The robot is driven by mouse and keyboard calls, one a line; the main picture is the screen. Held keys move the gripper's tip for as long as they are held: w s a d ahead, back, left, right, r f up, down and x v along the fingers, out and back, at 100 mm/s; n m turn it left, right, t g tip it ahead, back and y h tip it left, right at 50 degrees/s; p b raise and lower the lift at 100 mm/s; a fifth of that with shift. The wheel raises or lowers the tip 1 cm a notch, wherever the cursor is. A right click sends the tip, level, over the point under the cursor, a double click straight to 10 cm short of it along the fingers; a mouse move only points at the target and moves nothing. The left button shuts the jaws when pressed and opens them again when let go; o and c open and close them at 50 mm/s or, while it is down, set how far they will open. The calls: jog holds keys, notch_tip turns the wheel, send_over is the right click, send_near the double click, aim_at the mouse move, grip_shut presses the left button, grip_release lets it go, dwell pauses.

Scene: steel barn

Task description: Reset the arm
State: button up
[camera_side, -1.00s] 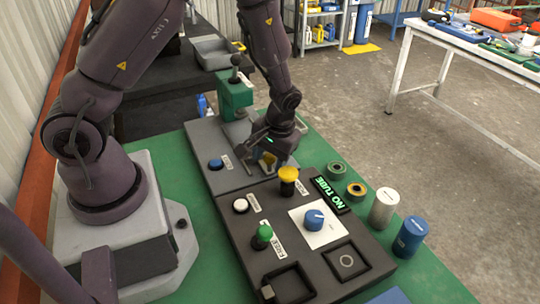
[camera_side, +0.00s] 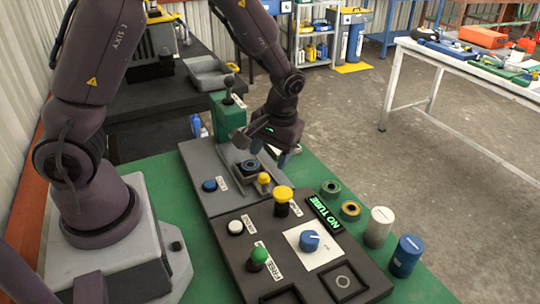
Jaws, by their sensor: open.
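My gripper (camera_side: 289,155) hangs above the back right of the grey panel (camera_side: 205,160), its fingers pointing down. It is open, and nothing shows between its fingers, though they are small and partly dark in this view. Just to its left and below it, a dark square fixture (camera_side: 250,168) with a round top and a small yellow-topped part (camera_side: 264,180) sit on the panel. The gripper looks apart from both.
A yellow mushroom button (camera_side: 283,194), a green-topped knob (camera_side: 258,255), a blue dial (camera_side: 309,240) and a lit "NO TUBE" sign (camera_side: 326,214) stand on the front panel. A green lever unit (camera_side: 228,112) is behind. Grey (camera_side: 379,226) and blue (camera_side: 406,255) cylinders stand at right.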

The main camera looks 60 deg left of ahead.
jog(key=s+d+r+m+t+h, duration=0.1)
jog(key=s+d+r+m+t, duration=0.1)
jog(key=s+r, duration=0.4)
jog(key=s+d+r+m+t, duration=0.3)
jog(key=s+r, duration=0.4)
jog(key=r, duration=0.7)
jog(key=shift+s+r+m+t+h, duration=0.3)
jog(key=shift+m+t+h, duration=0.1)
jog(key=shift+m+t, duration=0.5)
